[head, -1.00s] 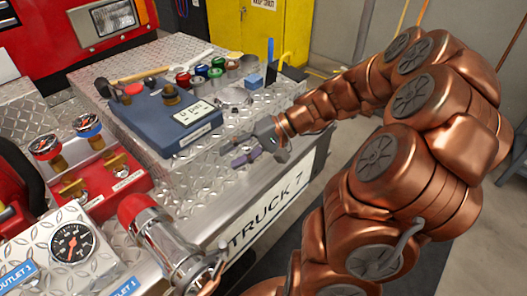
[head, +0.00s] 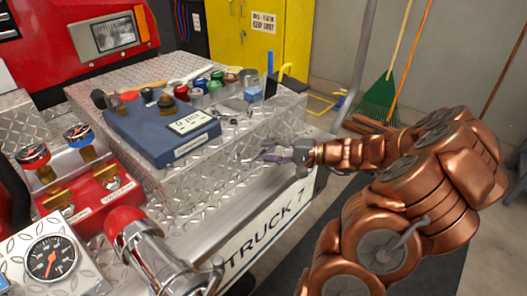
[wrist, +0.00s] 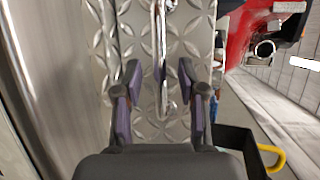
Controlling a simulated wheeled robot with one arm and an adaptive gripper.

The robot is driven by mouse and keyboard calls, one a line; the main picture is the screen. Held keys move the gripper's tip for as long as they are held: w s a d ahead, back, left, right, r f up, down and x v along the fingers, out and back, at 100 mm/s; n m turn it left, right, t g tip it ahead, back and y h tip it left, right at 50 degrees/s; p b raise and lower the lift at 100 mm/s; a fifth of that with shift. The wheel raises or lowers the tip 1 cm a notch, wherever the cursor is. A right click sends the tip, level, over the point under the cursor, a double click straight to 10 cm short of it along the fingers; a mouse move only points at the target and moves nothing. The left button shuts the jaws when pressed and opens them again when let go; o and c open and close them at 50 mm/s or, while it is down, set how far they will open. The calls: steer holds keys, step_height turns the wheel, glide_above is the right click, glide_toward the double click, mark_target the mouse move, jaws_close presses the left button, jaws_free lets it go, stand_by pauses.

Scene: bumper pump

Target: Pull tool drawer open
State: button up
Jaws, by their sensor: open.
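The tool drawer appears as a diamond-plate front (head: 205,185) on the side of the plated box above the bumper. In the wrist view the diamond plate (wrist: 180,45) fills the middle, with a thin chrome bar handle (wrist: 161,45) running across it. My gripper (head: 264,152) is beside this front at its right part in the head view. In the wrist view my gripper (wrist: 159,100) is open, one purple-padded finger on each side of the bar. The bar lies between the fingers with gaps on both sides. Whether the fingers reach its depth I cannot tell.
A chrome outlet with a red cap (head: 128,222) stands at the front left.

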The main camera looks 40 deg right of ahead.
steer(key=shift+x, duration=1.15)
steer(key=shift+c, duration=0.2)
jaws_close()
